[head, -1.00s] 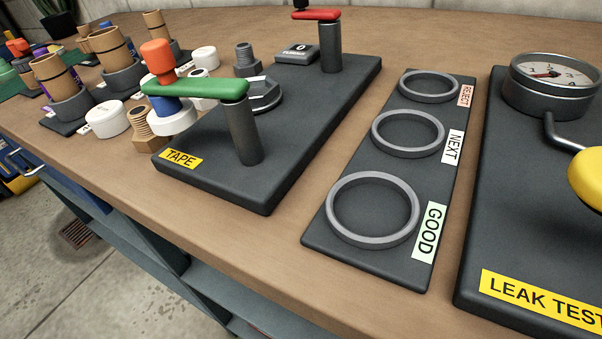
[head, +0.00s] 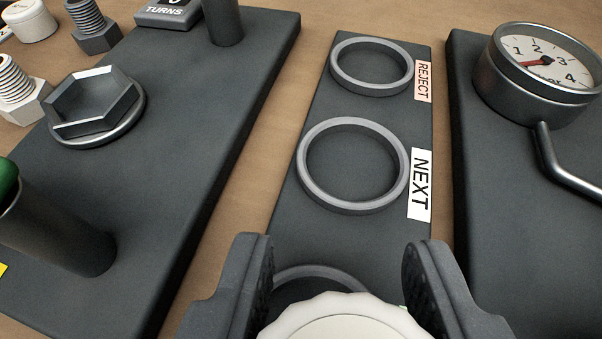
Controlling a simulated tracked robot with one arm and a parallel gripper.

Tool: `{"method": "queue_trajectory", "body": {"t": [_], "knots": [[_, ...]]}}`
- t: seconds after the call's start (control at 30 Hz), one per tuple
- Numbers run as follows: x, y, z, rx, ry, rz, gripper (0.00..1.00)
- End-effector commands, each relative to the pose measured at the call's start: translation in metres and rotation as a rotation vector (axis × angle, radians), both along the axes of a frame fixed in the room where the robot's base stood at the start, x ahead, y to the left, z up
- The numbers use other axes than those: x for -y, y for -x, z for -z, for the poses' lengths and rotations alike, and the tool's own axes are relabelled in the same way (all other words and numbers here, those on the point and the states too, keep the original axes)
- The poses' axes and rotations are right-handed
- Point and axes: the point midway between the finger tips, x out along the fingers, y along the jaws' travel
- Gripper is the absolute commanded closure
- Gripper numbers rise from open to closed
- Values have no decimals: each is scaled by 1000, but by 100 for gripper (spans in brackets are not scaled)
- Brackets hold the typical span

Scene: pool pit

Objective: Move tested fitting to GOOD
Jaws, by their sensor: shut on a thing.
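My gripper (head: 338,275) is at the bottom of the view, its two dark fingers on either side of a white round fitting (head: 345,322) with a ribbed edge. It is shut on this fitting, whose lower part is out of view. Just beyond the fitting, the far arc of the GOOD ring (head: 310,271) shows on the dark sorting board (head: 283,217). The fitting and fingers hide the rest of this ring and its label. I cannot tell whether the fitting touches the ring or is above it.
The NEXT ring (head: 303,180) and REJECT ring (head: 335,72) are empty. The gauge (head: 545,70) stands on the board (head: 500,190) at right, its needle near 1. The tape board (head: 180,130) at left carries a hex socket (head: 95,105) and a post (head: 60,240).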

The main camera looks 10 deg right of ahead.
Motion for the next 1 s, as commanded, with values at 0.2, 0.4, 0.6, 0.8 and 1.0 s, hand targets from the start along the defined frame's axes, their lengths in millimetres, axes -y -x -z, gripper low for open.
{"method": "queue_trajectory", "body": {"t": [0.2, 0.4, 0.6, 0.8, 1.0], "knots": [[-1, -13, 2, -1, 0, -1, 87], [0, -17, 22, -1, 3, -1, 87], [0, -17, 37, 1, -1, -2, 87], [0, -17, 36, 1, -1, -2, 47], [-1, -17, 36, 1, -1, -2, 41]]}}
